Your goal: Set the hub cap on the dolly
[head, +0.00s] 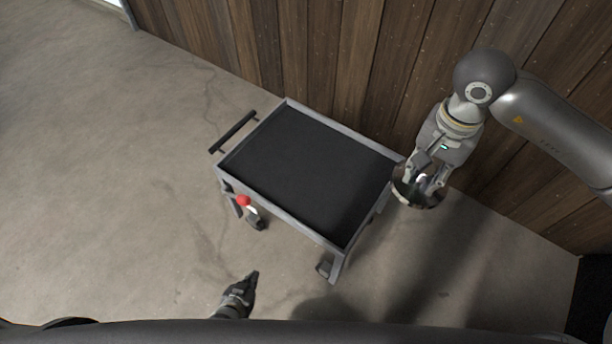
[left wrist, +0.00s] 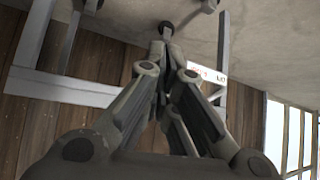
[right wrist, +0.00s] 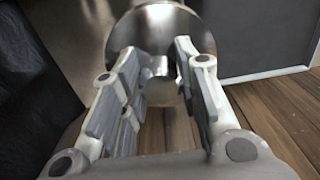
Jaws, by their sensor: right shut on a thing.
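The dolly (head: 310,165) stands in the middle of the head view, with an empty black top inside a raised grey rim. The hub cap (head: 402,190), a shiny round metal disc, is in my right gripper (head: 428,186), by the dolly's right corner in the picture. The hub cap also fills the top middle of the right wrist view (right wrist: 160,28), between the fingertips. I cannot tell its exact height over the dolly rim. My left gripper (head: 252,278) is empty, low in the head view and apart from the dolly; its fingertips meet in the left wrist view (left wrist: 167,50).
A dark push handle (head: 233,132) is on the dolly's left side. A red knob (head: 243,200) shows beside the near left leg. A wooden plank wall (head: 350,50) runs close behind the dolly. The concrete floor (head: 100,150) at the left is clear.

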